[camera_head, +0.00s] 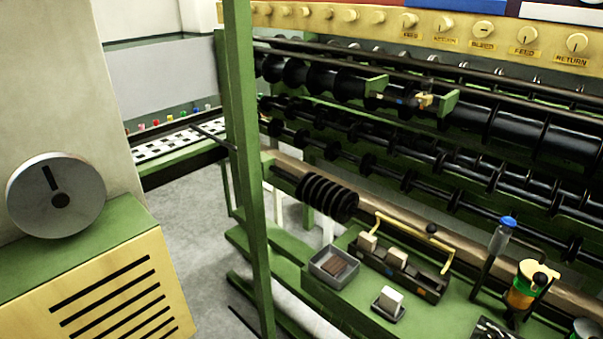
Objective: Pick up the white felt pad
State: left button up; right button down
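A small white block, which looks like the white felt pad (391,297), stands in a small dark dish (376,308) on the green machine ledge, at the lower middle right of the head view. Its upper part is clear of the dish, and nothing covers it. Neither of my grippers is in view.
A grey box (319,268) with brown pieces stands left of the dish. Behind is a dark carrier with a yellow handle (412,232) and pale blocks. To the right stand a blue-capped bottle (502,237) and an orange-green container (521,290). A green post (247,170) rises at left.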

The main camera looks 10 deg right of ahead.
aim_at(390, 300)
jog(key=k+l+u, duration=0.15)
jog(key=l, duration=0.3)
jog(key=k+l+u, duration=0.2)
jog(key=l, duration=0.25)
jog(key=l+u, duration=0.15)
jog(key=l, duration=0.25)
jog(key=k+l+u, duration=0.15)
jog(key=l, duration=0.25)
jog(key=k, duration=0.1)
